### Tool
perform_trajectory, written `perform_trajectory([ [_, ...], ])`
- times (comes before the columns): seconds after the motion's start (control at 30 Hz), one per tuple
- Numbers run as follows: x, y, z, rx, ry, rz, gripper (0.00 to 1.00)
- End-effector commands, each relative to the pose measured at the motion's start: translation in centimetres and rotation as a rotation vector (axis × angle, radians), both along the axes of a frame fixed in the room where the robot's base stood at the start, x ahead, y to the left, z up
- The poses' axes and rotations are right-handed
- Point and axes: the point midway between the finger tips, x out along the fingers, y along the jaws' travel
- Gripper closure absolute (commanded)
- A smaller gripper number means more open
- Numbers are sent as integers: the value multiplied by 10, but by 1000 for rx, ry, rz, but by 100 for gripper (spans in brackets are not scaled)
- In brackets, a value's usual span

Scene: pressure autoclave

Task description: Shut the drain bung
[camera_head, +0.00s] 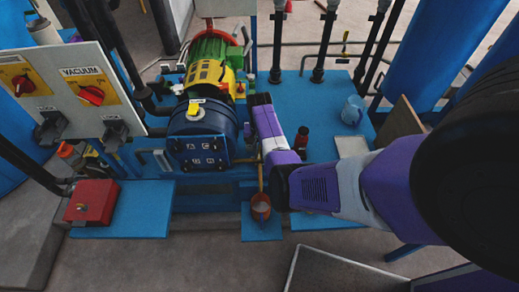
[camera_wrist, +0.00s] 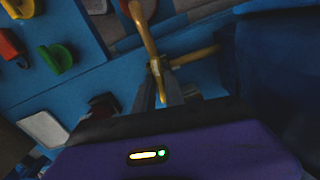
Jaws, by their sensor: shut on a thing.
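A thin brass drain pipe with a side branch (camera_wrist: 195,57) shows at the top middle of the wrist view. The brass drain bung (camera_wrist: 157,70) is at its lower end, between my fingers. My gripper (camera_wrist: 161,92) is shut on this brass piece, one finger on each side. In the head view the brass pipe (camera_head: 260,178) drops beside the dark blue pump housing toward a copper-coloured cup (camera_head: 261,207). My purple hand and wrist cover much of this spot. I cannot tell how far the bung is turned.
A control panel marked VACUUM (camera_head: 82,85) with red knobs stands at left. A red box (camera_head: 92,202) sits on a blue ledge. A blue mug (camera_head: 352,110) and a small dark red bottle (camera_head: 301,139) stand on the blue deck at right.

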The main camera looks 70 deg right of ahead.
Motion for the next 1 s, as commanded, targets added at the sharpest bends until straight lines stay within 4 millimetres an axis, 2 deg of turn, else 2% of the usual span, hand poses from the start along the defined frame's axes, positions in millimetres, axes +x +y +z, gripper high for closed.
perform_trajectory([
  [1.0, 1, 0, 1, -1, -2, -963, 100],
])
